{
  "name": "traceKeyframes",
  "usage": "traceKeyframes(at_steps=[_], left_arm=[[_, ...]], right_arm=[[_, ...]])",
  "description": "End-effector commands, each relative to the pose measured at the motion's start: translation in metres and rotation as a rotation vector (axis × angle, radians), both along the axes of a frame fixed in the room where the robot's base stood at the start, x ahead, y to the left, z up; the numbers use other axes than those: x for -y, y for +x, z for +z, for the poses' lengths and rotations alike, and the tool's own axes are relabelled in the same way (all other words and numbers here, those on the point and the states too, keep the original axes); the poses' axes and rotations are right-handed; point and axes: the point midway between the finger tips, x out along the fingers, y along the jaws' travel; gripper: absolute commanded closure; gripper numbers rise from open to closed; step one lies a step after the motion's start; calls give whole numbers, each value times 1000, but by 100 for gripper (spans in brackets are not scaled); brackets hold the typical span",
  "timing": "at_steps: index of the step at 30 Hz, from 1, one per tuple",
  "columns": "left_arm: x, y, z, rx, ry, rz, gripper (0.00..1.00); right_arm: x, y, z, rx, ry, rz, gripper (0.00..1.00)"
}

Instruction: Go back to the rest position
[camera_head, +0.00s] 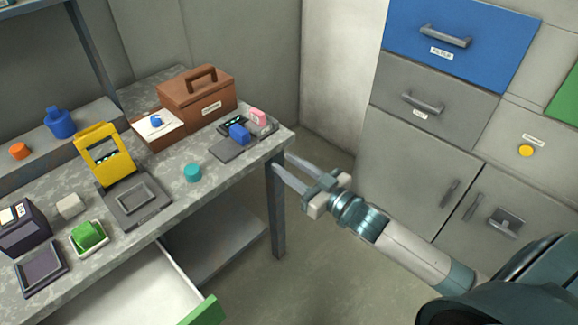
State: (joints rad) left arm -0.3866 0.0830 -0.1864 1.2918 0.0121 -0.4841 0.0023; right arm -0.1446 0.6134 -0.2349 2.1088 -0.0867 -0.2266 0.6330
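My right gripper (296,174) reaches in from the lower right on a white and teal arm. Its two long grey fingers are apart with nothing visible between them. The fingertips are close to the right end of the grey stone-topped table (165,218), by its corner leg; whether they touch it cannot be told. My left gripper is not in view.
An open drawer (150,290) with a green front juts out under the table. Grey cabinets (405,170) and a blue drawer (460,45) stand at the right.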

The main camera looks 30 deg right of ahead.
Motion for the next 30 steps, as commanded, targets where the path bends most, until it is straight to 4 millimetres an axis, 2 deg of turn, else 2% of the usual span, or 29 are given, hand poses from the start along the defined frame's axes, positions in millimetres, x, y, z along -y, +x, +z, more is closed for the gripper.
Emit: traceKeyframes(at_steps=[11,14,17,20,23,26,30], left_arm=[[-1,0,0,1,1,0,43],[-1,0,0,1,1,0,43],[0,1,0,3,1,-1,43],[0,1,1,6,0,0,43],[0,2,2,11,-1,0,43],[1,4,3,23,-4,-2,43],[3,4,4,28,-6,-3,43]], right_arm=[[0,0,-1,-1,0,0,69],[1,1,-7,-11,-3,-7,69],[5,2,-26,-39,-11,-27,69],[11,2,-58,-90,-25,-59,69],[18,-2,-106,-164,-49,-100,69],[23,-13,-164,-260,-79,-141,69],[24,-42,-249,-405,-123,-183,69]])
